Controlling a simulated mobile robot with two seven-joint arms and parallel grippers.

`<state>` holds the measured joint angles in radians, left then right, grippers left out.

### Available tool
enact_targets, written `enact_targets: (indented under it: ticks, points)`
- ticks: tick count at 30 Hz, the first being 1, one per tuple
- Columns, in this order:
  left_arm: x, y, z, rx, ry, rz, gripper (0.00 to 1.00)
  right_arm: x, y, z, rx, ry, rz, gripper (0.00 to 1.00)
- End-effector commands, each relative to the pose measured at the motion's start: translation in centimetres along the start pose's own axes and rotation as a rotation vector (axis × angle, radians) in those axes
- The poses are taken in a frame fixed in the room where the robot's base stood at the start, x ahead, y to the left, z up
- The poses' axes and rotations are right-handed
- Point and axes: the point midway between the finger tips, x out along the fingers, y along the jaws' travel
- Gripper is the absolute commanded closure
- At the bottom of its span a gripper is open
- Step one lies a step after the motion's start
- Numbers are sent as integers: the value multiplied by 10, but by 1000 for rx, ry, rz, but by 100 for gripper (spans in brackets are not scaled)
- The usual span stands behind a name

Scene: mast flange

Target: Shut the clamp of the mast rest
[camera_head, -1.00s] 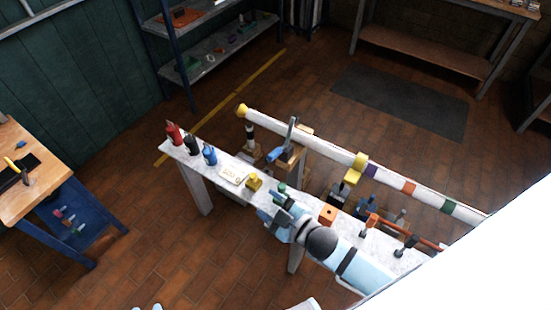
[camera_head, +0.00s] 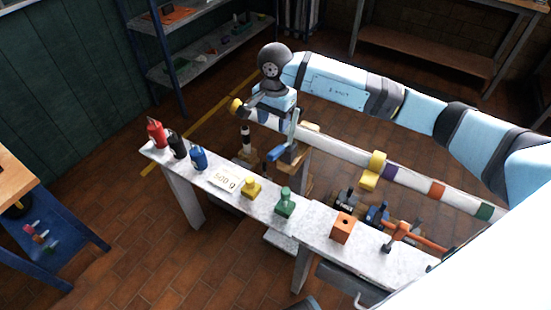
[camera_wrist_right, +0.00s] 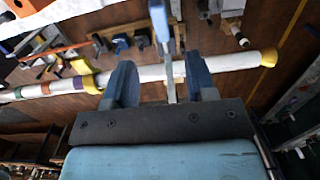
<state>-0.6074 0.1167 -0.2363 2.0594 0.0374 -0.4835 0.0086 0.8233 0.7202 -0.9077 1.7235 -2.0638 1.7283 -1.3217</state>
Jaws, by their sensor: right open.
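The white mast (camera_head: 335,151) lies across the picture with a yellow end cap and coloured bands. The mast rest (camera_head: 290,157) is a wooden stand under it, with a grey metal clamp arm (camera_head: 293,126) standing up and a blue handle (camera_head: 278,154) low at its side. My right gripper (camera_head: 268,111) is open above the mast at the rest, pointing down. In the right wrist view its fingers (camera_wrist_right: 160,80) stand on either side of the metal clamp arm, with the blue handle (camera_wrist_right: 159,20) beyond them. I cannot tell whether they touch it. My left gripper is out of view.
A blue shelf (camera_head: 200,60) stands at the back left. Floor beyond the mast is clear.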

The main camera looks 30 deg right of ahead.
Motion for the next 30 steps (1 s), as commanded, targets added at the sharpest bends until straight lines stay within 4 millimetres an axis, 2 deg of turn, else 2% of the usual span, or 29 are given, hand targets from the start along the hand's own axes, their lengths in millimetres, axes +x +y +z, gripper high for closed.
enact_targets:
  ticks: [1,5,15,21,25,30]
  points:
    - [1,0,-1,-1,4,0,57,0,1,-6,-5,25,9,49]
    - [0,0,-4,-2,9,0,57,11,2,-9,-6,36,16,49]
    - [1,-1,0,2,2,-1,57,82,3,-9,-6,30,16,49]
    - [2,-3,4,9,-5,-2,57,115,2,-10,-5,29,12,49]
    - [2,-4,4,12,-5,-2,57,128,3,-11,-5,30,12,49]
    - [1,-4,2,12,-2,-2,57,134,3,-12,-6,31,11,49]
